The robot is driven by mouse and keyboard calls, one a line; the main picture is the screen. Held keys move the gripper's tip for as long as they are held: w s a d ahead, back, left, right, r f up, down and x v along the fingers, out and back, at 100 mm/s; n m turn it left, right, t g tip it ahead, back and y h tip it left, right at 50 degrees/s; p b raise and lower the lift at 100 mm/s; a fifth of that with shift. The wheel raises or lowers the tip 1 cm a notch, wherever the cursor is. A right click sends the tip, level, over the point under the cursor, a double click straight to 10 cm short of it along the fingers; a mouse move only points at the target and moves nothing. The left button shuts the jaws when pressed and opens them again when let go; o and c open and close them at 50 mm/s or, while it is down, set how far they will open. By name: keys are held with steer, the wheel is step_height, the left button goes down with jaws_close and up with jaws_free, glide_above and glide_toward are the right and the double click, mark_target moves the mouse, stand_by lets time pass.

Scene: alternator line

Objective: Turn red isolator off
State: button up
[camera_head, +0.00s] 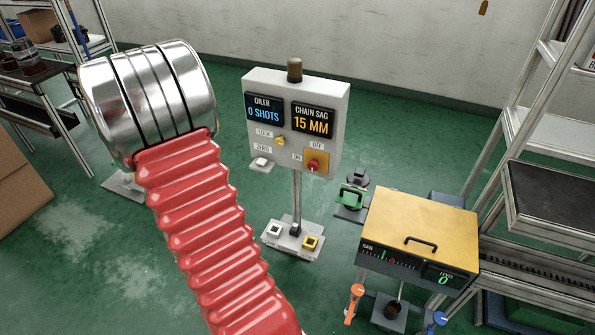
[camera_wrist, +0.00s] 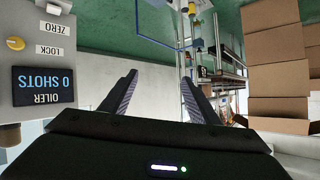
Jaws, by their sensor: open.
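The red isolator (camera_head: 314,165) is a small red knob on a yellow plate at the lower right of the grey control panel (camera_head: 325,140). An OFF label sits above it and an ON label to its left; the knob is too small to tell its setting surely. My gripper (camera_wrist: 158,88) shows in the wrist view, its two dark fingers apart with nothing between them. The panel's oiler side (camera_wrist: 38,85) appears upside down left of the fingers. The isolator is outside the wrist view, and the gripper is not visible in the head view.
The panel also has a yellow lock knob (camera_head: 280,141), a white zero button (camera_head: 261,164) and two displays. A yellow-topped sag box (camera_head: 420,225) stands to the lower right, near shelving (camera_head: 550,130). Cardboard boxes (camera_wrist: 280,60) show in the wrist view.

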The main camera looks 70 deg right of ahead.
steer(key=s+d+f+m+g+h, duration=0.25)
steer(key=s+d+f, duration=0.45)
steer(key=d, duration=0.4)
steer(key=m+g+h, duration=0.5)
steer(key=g+h, duration=0.1)
steer(key=g, duration=0.2)
glide_toward(312, 168)
steer(key=a, duration=0.5)
steer(key=shift+w+a, duration=0.1)
steer(key=shift+a, duration=0.3)
steer(key=shift+d, duration=0.1)
steer(key=d, duration=0.9)
steer(key=s+d, duration=0.1)
steer(key=d, duration=0.3)
steer(key=shift+s+d, duration=0.1)
steer(key=shift+d, duration=0.15)
steer(key=c, duration=1.1)
